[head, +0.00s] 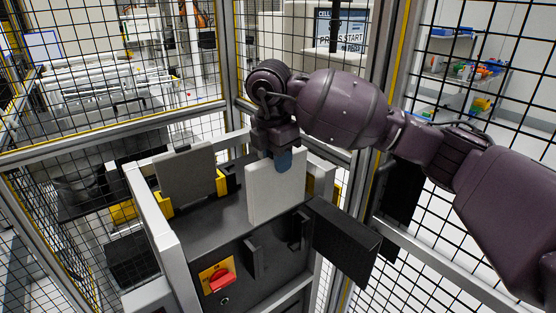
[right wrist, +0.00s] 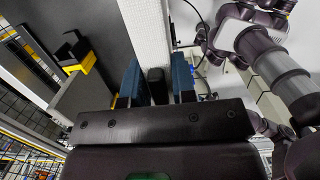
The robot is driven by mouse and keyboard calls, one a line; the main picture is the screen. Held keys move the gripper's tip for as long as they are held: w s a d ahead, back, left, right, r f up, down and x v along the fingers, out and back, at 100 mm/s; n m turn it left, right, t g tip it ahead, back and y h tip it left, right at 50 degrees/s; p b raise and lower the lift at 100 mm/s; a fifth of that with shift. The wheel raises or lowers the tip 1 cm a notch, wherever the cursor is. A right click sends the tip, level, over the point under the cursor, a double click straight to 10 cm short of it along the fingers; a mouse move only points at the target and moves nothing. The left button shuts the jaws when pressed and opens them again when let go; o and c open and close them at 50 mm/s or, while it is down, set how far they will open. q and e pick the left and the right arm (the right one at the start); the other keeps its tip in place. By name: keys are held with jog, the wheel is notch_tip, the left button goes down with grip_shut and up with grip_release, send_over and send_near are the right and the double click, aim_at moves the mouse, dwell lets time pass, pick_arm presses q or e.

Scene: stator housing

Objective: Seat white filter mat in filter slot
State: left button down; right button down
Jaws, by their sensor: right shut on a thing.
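The white filter mat (head: 275,192) is upright above the dark machine top in the head view. My right gripper (head: 283,160) is shut on its top edge, with a blue fingertip on the near face. In the right wrist view the mat (right wrist: 147,28) rises between the two blue fingers (right wrist: 157,85). I cannot tell whether its lower edge touches the top. A yellow holder (head: 321,183) shows partly behind the mat on the right. The filter slot itself cannot be clearly made out. My left gripper is not in view.
A grey panel (head: 186,176) stands in a yellow-and-black holder at the left of the top. A black box-like flap (head: 343,240) juts out at the front right. A red knob (head: 221,281) is on the front. Mesh fencing surrounds the cell.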

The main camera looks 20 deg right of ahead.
aim_at(278, 197)
jog(key=shift+f+b, duration=2.1)
jog(key=shift+f, duration=1)
jog(key=shift+f+b, duration=0.55)
jog(key=shift+f, duration=0.5)
jog(key=shift+f+b, duration=0.5)
jog(key=shift+f, duration=0.6)
jog(key=c, duration=0.8)
grip_release()
jog(key=shift+c, duration=0.2)
jog(key=shift+r, duration=0.15)
